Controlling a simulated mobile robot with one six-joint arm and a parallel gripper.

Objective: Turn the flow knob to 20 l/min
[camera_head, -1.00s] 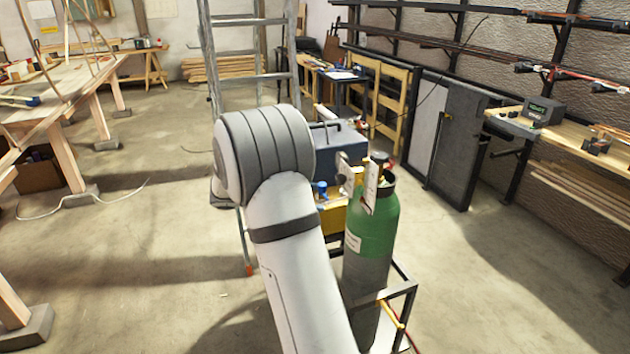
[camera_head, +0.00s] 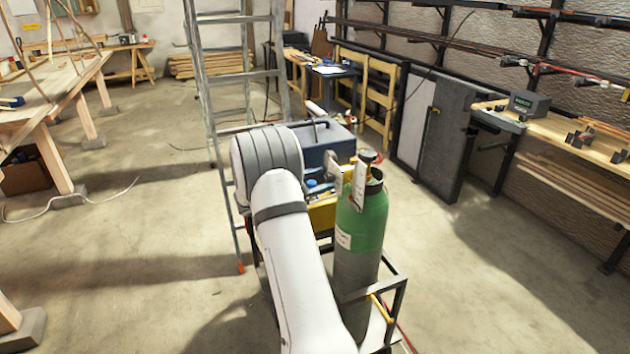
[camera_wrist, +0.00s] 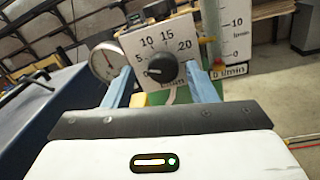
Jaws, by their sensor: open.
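The flow knob (camera_wrist: 160,67) is round and black, on a white dial plate (camera_wrist: 135,45) with marks 5, 10, 15 and 20. A pale pointer mark seems to be at its lower left, near the low end of the scale; I cannot read it exactly. My gripper (camera_wrist: 159,82) is open, its two light blue fingers left and right of the knob with gaps showing. I cannot tell how far in front of it they are. In the head view the green gas cylinder (camera_head: 362,222) stands right of my arm, which hides the knob.
A round gauge (camera_wrist: 106,62) sits left of the dial and a flow tube scale (camera_wrist: 236,35) right of it. The cylinder stands in a dark metal frame (camera_head: 392,295). A blue-grey toolbox (camera_head: 325,140) and a ladder (camera_head: 240,60) are behind. Floor is clear at right.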

